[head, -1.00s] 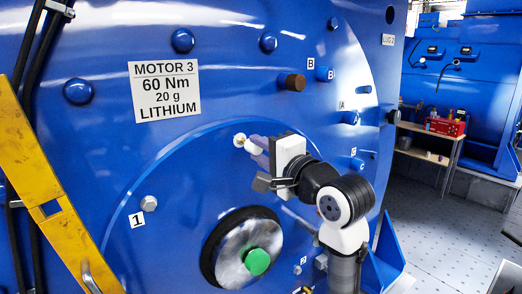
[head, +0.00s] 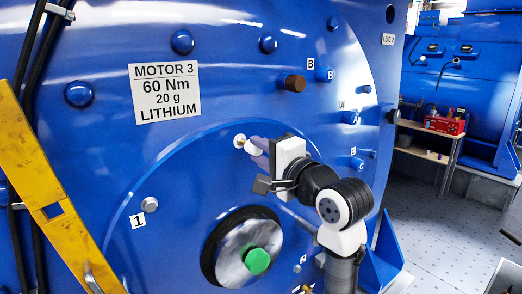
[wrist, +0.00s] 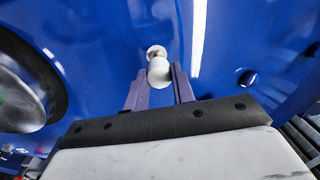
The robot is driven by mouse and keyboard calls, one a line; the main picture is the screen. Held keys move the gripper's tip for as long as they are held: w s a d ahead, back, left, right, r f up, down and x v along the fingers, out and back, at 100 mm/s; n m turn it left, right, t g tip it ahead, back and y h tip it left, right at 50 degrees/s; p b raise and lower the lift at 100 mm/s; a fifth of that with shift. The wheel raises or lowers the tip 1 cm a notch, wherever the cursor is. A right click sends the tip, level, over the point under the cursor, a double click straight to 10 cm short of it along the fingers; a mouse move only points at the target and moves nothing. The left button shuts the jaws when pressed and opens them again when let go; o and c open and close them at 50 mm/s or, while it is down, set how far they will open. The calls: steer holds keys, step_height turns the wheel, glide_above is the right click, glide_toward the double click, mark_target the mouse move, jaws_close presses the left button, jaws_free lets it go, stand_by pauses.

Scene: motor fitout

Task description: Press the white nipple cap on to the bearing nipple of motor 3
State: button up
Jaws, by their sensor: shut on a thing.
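The white nipple cap (wrist: 159,72) is between the fingertips of my gripper (wrist: 158,82) in the wrist view. My gripper is shut on it. Just beyond the cap a pale round fitting (wrist: 156,52), seemingly the bearing nipple, stands on the blue motor face; the cap hides part of it. In the head view my gripper (head: 250,147) points at the end shield of motor 3 (head: 110,170), and a pale knob (head: 240,140) shows at its fingertips. Cap and nipple look in line and very close; I cannot tell whether the cap is seated.
A sign (head: 165,92) reads MOTOR 3, 60 Nm, 20 g, LITHIUM. Below my gripper is a shaft end with a green centre (head: 257,261). Bolts (head: 149,204) and a brown plug (head: 292,82) stick out nearby.

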mark_target(258, 151)
steer(key=shift+p+x, duration=0.65)
steer(key=shift+x, duration=1)
steer(key=o, duration=1)
steer(key=shift+f, duration=0.15)
steer(key=shift+o, duration=0.2)
steer(key=shift+s, duration=0.1)
steer(key=r+b+v, duration=0.1)
steer(key=b+v, duration=0.2)
steer(key=v, duration=1)
steer(key=shift+s+d+f+b, duration=0.25)
steer(key=shift+s+f+b, duration=0.05)
steer(key=shift+f, duration=0.25)
